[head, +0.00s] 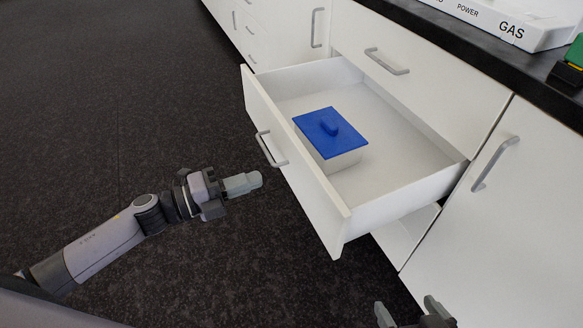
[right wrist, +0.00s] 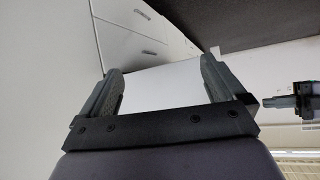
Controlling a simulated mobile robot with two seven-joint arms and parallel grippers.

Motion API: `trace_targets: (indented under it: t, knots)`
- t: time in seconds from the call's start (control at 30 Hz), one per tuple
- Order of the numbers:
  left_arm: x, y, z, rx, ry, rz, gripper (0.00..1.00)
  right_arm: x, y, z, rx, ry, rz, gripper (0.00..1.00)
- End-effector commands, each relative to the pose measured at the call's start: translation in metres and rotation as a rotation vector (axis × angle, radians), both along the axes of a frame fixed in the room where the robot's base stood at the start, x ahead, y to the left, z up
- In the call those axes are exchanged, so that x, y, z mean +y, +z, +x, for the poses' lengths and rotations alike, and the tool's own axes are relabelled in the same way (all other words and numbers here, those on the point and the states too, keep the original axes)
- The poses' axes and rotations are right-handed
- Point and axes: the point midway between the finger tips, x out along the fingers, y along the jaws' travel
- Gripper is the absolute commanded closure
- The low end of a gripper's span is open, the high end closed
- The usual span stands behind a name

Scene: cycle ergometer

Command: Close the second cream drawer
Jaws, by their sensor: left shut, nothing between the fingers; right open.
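The cream drawer (head: 300,188) is pulled well out of the cabinet in the head view, with a grey bar handle (head: 270,149) on its front. A box with a blue lid (head: 331,131) sits inside it. My left gripper (head: 256,180) is shut and empty, in front of the drawer's face, near the handle and apparently apart from it. My right gripper (head: 406,309) is open at the bottom edge of the head view, below the drawer's near corner. In the right wrist view its fingers (right wrist: 158,85) are spread, with a white surface beyond them.
A closed drawer with a handle (head: 387,62) is above the open one. A cabinet door (head: 500,200) is at the right. The dark countertop (head: 440,40) carries a white device labelled GAS (head: 510,27). Dark floor (head: 130,120) at the left is clear.

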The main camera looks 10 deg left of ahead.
Motion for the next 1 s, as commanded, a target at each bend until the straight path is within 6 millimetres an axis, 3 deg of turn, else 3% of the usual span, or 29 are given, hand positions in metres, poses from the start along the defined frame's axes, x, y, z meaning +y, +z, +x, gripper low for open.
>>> trace_targets:
  t: [0.3,0.5,1.0]
  knots:
    - [-0.054,0.000,0.036,-0.001,-0.001,-0.003,1.00,0.001,-0.002,0.001,-0.004,0.002,0.000,0.03]
    - [-0.073,0.000,0.050,0.001,0.001,-0.003,1.00,0.005,0.002,0.003,-0.015,0.006,0.005,0.03]
    - [-0.079,0.000,0.053,0.002,0.001,-0.003,1.00,0.006,0.004,0.004,-0.021,0.009,0.007,0.03]
